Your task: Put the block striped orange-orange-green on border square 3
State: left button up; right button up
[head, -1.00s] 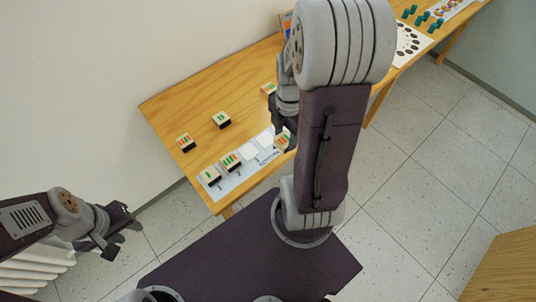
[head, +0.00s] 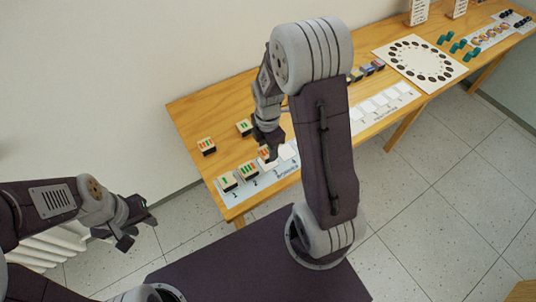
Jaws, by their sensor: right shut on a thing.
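My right gripper (head: 268,142) is shut on a small cream block (head: 264,154) with orange stripes on its face; the fingers hide part of it, so I cannot read every stripe. It is over the border strip (head: 240,193) around square 3, just beyond the block on square 2; I cannot tell whether it touches the strip. A green-striped block (head: 228,182) stands on square 1 and a block with green and orange stripes (head: 249,171) on square 2. A blank white square (head: 287,151) shows to the right. My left gripper (head: 138,226) is open and empty, off the table.
A block with orange and green stripes (head: 206,146) and a green-striped block (head: 243,127) stand loose on the wooden table (head: 195,108). To the right are a second strip of white squares (head: 381,101), a card with a ring of black dots (head: 420,62) and teal pieces (head: 458,47).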

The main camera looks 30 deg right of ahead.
notch_tip(320, 180, down, 4)
jog(key=shift+f, duration=0.1)
jog(key=shift+b, duration=0.35)
jog(key=o, duration=1.3)
jog(key=shift+o, duration=0.2)
